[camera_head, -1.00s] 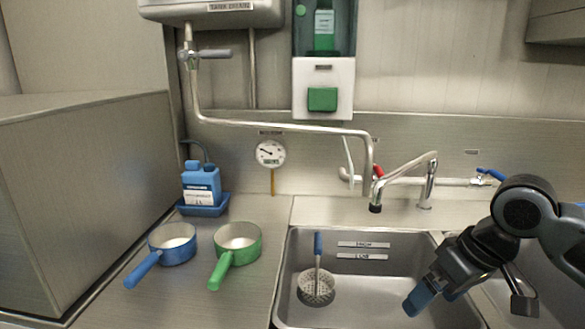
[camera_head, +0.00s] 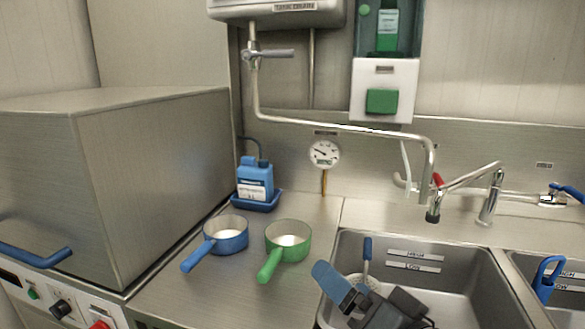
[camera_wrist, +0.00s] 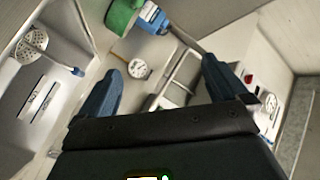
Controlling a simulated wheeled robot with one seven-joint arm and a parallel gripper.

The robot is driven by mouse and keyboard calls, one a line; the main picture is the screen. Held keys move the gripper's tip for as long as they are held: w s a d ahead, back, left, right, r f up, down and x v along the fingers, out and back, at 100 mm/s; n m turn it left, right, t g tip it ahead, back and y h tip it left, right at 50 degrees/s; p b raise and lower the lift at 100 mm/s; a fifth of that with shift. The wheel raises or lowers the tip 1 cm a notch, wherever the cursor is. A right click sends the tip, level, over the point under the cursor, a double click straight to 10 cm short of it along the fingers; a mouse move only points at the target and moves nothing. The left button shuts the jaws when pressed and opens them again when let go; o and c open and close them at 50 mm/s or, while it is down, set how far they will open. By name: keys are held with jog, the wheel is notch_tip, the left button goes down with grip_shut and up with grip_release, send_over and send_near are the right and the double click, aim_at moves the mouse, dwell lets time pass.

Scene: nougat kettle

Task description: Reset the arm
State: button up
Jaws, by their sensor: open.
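My gripper (camera_head: 335,284) is at the bottom of the head view, over the front left part of the left sink. A blue finger points up and left, and the dark wrist runs off the bottom edge. In the wrist view my gripper (camera_wrist: 160,86) shows two blue fingers spread wide with nothing held between them. A skimmer with a blue handle (camera_head: 367,256) is in the sink, its bowl partly hidden behind my gripper. The skimmer (camera_wrist: 31,42) also shows at the left of the wrist view.
A blue pan (camera_head: 228,240) and a green pan (camera_head: 289,250) stand on the counter left of the sink (camera_head: 460,250). A blue bottle (camera_head: 255,182) stands behind them. A swivel pipe (camera_head: 340,128) and a faucet (camera_head: 497,190) rise behind. A large steel box (camera_head: 150,180) fills the left.

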jog(key=s+d+f+m+h, duration=0.2)
jog(key=s+f+h, duration=0.3)
jog(key=s, duration=0.5)
jog(key=s+d+f+m+h, duration=0.1)
jog(key=s+d+f+h, duration=0.15)
jog(key=s+f, duration=0.5)
jog(key=s+d+r+n, duration=0.1)
jog(key=s+d+n, duration=0.2)
jog(key=s, duration=0.7)
jog(key=s+d+r+n, duration=0.2)
jog(key=s+d, duration=0.3)
jog(key=s, duration=0.5)
jog(key=shift+s+d+n, duration=0.2)
jog(key=shift+d+n, duration=0.2)
jog(key=shift+n, duration=0.3)
